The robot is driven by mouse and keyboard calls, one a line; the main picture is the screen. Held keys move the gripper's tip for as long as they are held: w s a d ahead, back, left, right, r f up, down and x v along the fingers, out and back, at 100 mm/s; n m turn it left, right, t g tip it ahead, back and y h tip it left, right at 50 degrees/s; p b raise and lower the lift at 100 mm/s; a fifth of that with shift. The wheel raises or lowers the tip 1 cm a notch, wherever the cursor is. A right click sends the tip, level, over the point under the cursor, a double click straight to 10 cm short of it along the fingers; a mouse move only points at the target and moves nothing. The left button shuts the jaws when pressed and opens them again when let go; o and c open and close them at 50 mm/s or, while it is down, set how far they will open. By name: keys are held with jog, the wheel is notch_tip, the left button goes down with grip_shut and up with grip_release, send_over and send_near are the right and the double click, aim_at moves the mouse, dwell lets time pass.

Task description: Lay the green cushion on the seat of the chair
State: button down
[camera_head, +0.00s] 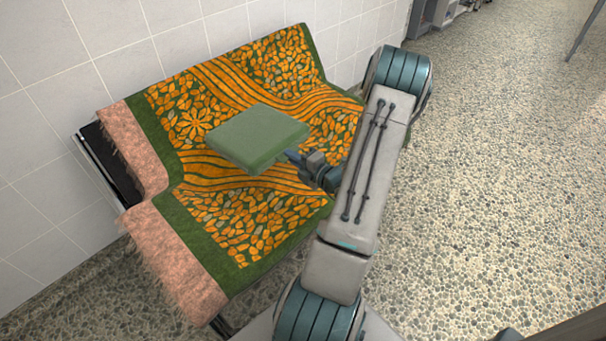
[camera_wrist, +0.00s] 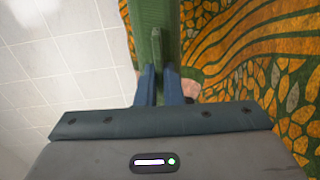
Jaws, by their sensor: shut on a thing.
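The green cushion (camera_head: 258,137) is a flat square pad, held roughly level in the head view in front of the chair's backrest. My gripper (camera_head: 298,160) is shut on its right-hand edge. In the wrist view the cushion (camera_wrist: 150,20) shows edge-on, with a part of it between the fingers of my gripper (camera_wrist: 158,75). The chair (camera_head: 108,165) is draped with an orange and green patterned towel over back and seat. The seat (camera_head: 235,228) lies below and in front of the cushion and is bare of other things. Whether the cushion touches the towel I cannot tell.
A white tiled wall (camera_head: 60,100) stands close behind the chair. The towel's pink fringed end (camera_head: 170,260) hangs along the left side. Pebbled floor (camera_head: 490,180) is open to the right. A grey shelf (camera_head: 440,15) stands at the top.

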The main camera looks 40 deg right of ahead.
jog(key=s+d+f+b, duration=0.1)
jog(key=s+d+f, duration=0.1)
jog(key=d, duration=0.1)
jog(key=b, duration=0.8)
send_over(307, 198)
jog(key=w, duration=0.1)
jog(key=shift+h, duration=0.3)
notch_tip(307, 198, down, 8)
jog(key=shift+d+r, duration=0.1)
jog(key=shift+m, duration=0.3)
jog(key=shift+s+f+b, duration=0.2)
jog(key=shift+f+b, duration=0.35)
jog(key=shift+f, duration=0.6)
jog(key=shift+s+f+b, duration=0.15)
jog(key=shift+f+b, duration=0.4)
jog(key=shift+f, duration=0.6)
jog(key=c, duration=1.5)
grip_release()
jog(key=shift+f, duration=0.2)
jog(key=s+d+r+p, duration=0.1)
jog(key=s+r+p, duration=0.1)
jog(key=s, duration=1.1)
jog(key=shift+s+p, duration=0.25)
jog(key=shift+p, duration=0.6)
